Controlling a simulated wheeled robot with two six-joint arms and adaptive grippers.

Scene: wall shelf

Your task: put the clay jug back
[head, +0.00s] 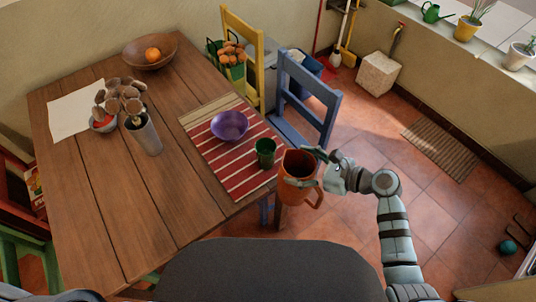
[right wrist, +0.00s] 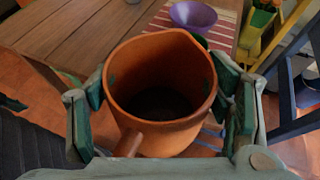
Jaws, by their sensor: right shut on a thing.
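The clay jug (head: 297,190) is orange-brown, with an open top and a handle on its lower right side. My right gripper (head: 311,168) is shut on the jug, with its fingers on opposite sides of the body. The jug is upright or nearly so, just off the right edge of the wooden table. In the right wrist view the jug (right wrist: 160,128) fills the middle between the two fingers, and its dark inside looks empty. My left gripper is not in view. I see no wall shelf.
A blue chair (head: 313,108) stands just beyond the jug. Floor to the right is mostly clear.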

